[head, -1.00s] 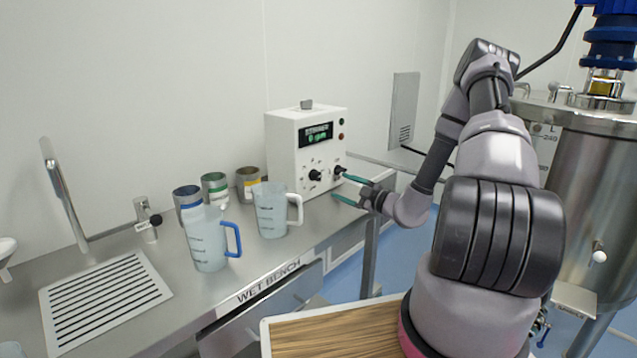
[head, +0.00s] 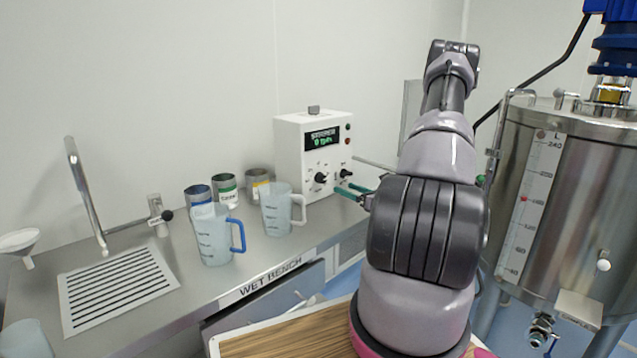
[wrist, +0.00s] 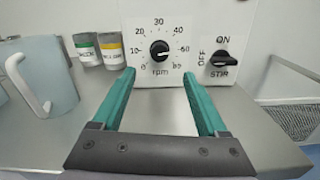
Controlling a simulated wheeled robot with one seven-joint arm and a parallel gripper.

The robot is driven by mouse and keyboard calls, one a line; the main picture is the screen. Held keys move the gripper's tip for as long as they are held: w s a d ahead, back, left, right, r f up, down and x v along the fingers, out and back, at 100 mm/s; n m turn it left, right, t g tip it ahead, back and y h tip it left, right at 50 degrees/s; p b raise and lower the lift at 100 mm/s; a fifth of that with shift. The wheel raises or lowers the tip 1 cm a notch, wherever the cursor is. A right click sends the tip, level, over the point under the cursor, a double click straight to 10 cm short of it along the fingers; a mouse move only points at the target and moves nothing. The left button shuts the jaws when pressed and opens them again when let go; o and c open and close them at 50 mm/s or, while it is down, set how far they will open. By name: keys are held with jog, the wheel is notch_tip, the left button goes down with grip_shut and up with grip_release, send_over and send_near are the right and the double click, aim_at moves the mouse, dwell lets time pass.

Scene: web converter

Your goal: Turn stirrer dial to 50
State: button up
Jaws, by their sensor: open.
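The stirrer control box (head: 293,155) is white and stands at the back right of the bench. Its display (head: 322,139) appears to read 0 rpm. The black rpm dial (wrist: 159,50) has a scale from 0 to 60 around it; its exact pointer direction is too small to tell. It also shows in the head view (head: 321,178). The STIR switch (wrist: 222,58) is right of the dial. My gripper (wrist: 158,78) is open and empty, its green fingers pointing at the panel below and in front of the dial, apart from it. In the head view my gripper (head: 345,188) is partly hidden by my arm.
Two jugs, one with a white handle (head: 275,210) and one with a blue handle (head: 212,236), stand left of the box. Several labelled tins (head: 226,190) are behind them. A steel tank (head: 540,200) is at the right. The bench (wrist: 155,112) below the panel is clear.

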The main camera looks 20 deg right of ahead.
aim_at(324, 180)
jog(key=x, duration=1)
jog(key=shift+w+a, duration=0.1)
grip_shut()
jog(key=shift+m, duration=0.8)
grip_release()
jog(key=v, duration=1.1)
